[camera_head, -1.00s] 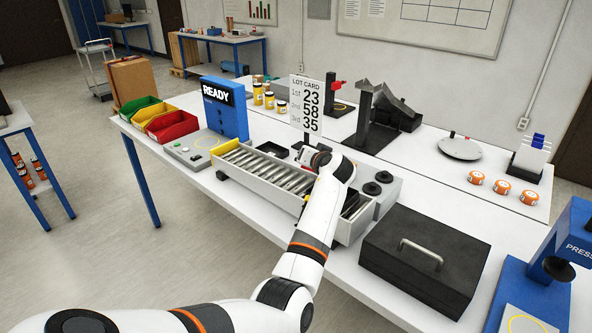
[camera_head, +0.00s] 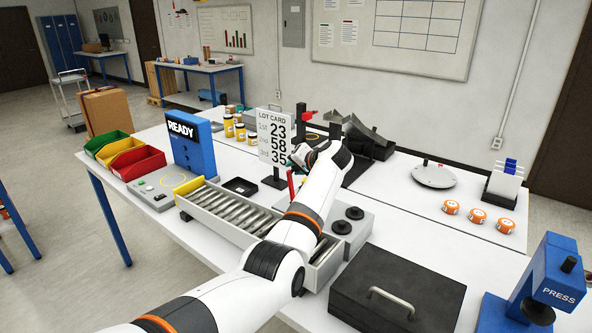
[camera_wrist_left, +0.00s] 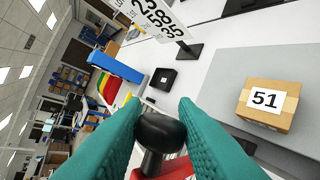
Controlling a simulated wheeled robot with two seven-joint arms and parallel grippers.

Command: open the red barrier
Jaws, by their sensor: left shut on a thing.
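The red barrier (camera_head: 291,183) shows as a narrow red strip standing up beside the roller conveyor (camera_head: 232,208), just left of my left wrist. In the left wrist view, a red part of it (camera_wrist_left: 165,170) shows under a black knob (camera_wrist_left: 160,132). My left gripper (camera_head: 299,157) is above the conveyor. In the wrist view its teal fingers (camera_wrist_left: 160,120) are shut on the black knob. A cardboard box labelled 51 (camera_wrist_left: 266,104) sits on a grey surface to the right of the fingers. My arm hides part of the conveyor. My right gripper is not in view.
The lot card stand (camera_head: 274,140) is close behind my gripper. A small black tray (camera_head: 240,187) and the blue READY unit (camera_head: 192,145) are left. A black case (camera_head: 397,286) lies at the front right.

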